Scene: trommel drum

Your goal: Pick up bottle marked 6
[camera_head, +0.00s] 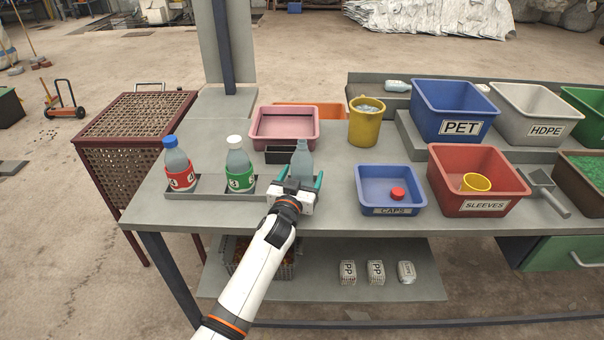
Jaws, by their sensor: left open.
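A pale clear bottle without a cap (302,158) stands upright near the middle of the table. My left gripper (296,184) is open in front of it, its teal fingertips to the left and right of the bottle's lower part. The gripper hides that lower part, so no number can be read on it. Two other bottles stand upright on a grey tray to the left: one with a blue cap and red label (178,164), one with a white cap and green label (239,166). Their small numbers are hard to read. My right gripper is not in view.
A blue CAPS bin (391,211) holding a red cap (397,194) stands right of the gripper. A red SLEEVES bin (473,207) is farther right. A pink tub (283,139), a small black box (281,158) and a yellow bucket (365,127) stand behind.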

